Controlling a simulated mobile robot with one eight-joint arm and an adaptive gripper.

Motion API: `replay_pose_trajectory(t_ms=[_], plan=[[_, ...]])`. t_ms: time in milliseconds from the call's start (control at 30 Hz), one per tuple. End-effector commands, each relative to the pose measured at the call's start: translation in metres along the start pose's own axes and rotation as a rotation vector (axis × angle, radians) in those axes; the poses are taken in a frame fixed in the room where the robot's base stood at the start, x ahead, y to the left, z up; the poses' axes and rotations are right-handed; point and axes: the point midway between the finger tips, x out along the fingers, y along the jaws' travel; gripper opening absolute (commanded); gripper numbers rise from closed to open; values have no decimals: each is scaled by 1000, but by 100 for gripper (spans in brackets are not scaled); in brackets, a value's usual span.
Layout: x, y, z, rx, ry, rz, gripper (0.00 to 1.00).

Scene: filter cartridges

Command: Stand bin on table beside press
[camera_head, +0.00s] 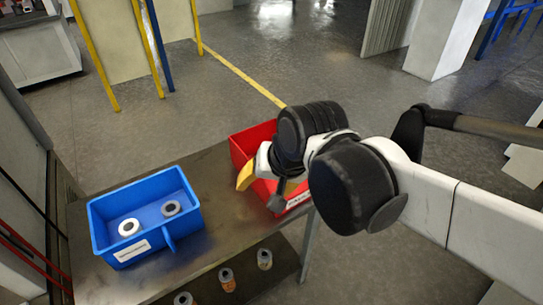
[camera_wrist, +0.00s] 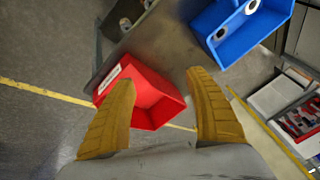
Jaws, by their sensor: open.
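A red bin (camera_head: 242,150) stands at the right end of the brown table (camera_head: 212,200), partly hidden by my arm. A blue bin (camera_head: 183,228) with two pale, ring-topped cartridges in it stands at the table's left. My gripper (camera_head: 262,190) is open over the red bin, one yellow finger showing. In the wrist view the red bin (camera_wrist: 143,88) lies beyond and between the two spread yellow fingers (camera_wrist: 158,80); I cannot tell whether they touch it. The blue bin (camera_wrist: 228,42) shows at the upper right there. I cannot make out a press.
Several cartridges (camera_head: 227,280) stand on a lower shelf under the table. The tabletop between the two bins is clear. Yellow posts (camera_head: 95,55) and a panel stand behind on the left. The grey floor (camera_head: 300,75) beyond the table is open, with a yellow line.

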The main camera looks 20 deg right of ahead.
Motion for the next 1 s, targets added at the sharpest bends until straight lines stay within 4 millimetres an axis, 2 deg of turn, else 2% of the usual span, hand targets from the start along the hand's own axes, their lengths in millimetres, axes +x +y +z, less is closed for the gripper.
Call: replay_pose_trajectory(t_ms=[33,100,200,300,1000], plan=[[-8,17,5,-77,44,17,64],[-16,34,8,-187,96,42,64],[-22,51,13,-301,144,74,64],[-25,59,14,-365,169,94,64],[-25,61,15,-386,175,99,64]])
